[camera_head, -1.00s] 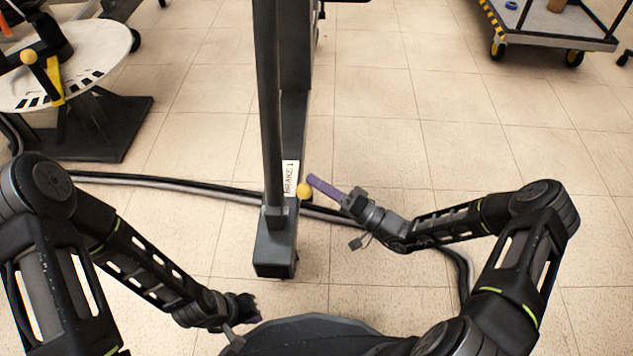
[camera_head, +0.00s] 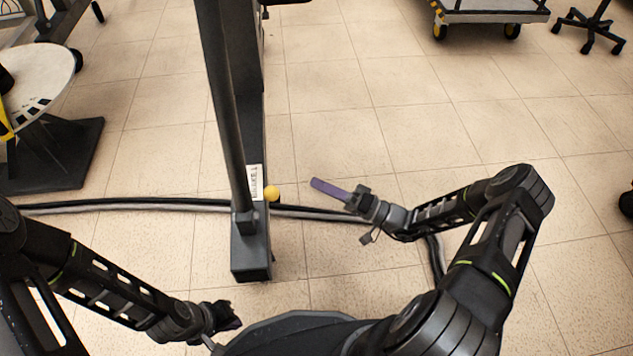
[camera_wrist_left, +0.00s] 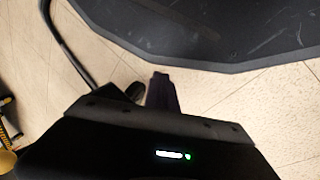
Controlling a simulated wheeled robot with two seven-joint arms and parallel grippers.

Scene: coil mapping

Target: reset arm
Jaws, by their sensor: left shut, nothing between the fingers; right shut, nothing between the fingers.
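My left gripper (camera_head: 228,316) is low at the bottom of the head view, beside the dark rounded edge of my base. It is shut and empty; its fingers also show in the left wrist view (camera_wrist_left: 162,92), over the floor. My right gripper (camera_head: 330,189) has purple fingers, shut and empty. It points left, toward the dark upright post (camera_head: 250,240), and is apart from it. A yellow ball-shaped knob (camera_head: 271,193) is on the post beside a white label (camera_head: 256,182).
Black cables (camera_head: 120,203) run across the floor behind the post. A round white table (camera_head: 40,85) on a dark base stands at the left. A wheeled cart (camera_head: 490,12) and a chair base (camera_head: 590,30) are at the back right.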

